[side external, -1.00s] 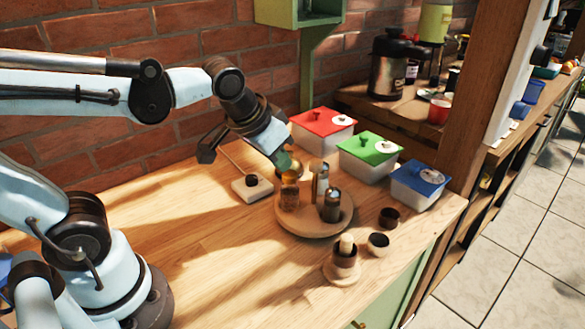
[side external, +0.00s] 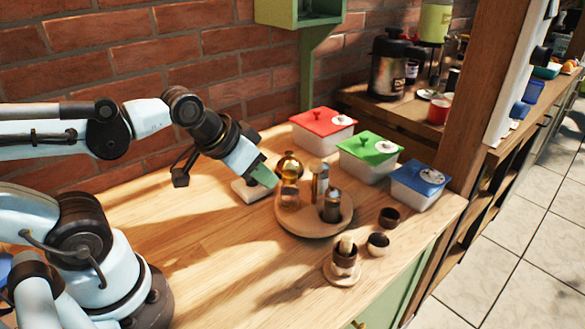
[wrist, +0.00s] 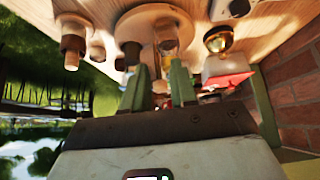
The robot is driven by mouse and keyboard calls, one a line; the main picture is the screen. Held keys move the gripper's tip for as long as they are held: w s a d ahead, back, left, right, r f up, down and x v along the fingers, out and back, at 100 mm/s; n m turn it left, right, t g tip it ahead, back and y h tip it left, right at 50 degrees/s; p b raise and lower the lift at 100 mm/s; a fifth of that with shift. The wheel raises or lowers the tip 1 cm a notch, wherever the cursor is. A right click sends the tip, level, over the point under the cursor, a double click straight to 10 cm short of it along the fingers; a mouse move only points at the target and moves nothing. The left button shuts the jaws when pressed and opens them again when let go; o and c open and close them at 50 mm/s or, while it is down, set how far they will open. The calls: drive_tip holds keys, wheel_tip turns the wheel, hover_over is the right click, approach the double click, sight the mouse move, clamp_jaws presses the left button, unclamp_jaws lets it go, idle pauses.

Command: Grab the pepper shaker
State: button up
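A round wooden tray (side external: 297,224) carries several small shakers and bottles. On it are a dark metal-topped shaker (side external: 332,207), a taller, slim metal-and-wood one (side external: 315,180) and a small glass one with brown contents (side external: 290,196). I cannot tell for certain which is the pepper shaker. My gripper (side external: 265,178) points down and right, just left of the tray, apart from the shakers. In the wrist view its two green fingers (wrist: 157,88) stand apart with nothing held, and the tray items show beyond them, including the glass one (wrist: 166,38).
A gold round-topped item (side external: 289,164) stands close to my fingertips. A white block (side external: 250,192) is partly behind my gripper. Red-, green- and blue-lidded boxes (side external: 369,159) line the back. Small brown cups (side external: 378,244) stand to the right. The front left tabletop is clear.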

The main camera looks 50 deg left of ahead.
drive_tip(key=o, duration=0.6)
drive_tip(key=shift+o, duration=0.2)
drive_tip(key=n+t+y, duration=0.3)
drive_tip(key=n+y, duration=0.4)
approach(333, 194)
drive_tip(key=shift+x, duration=4.5)
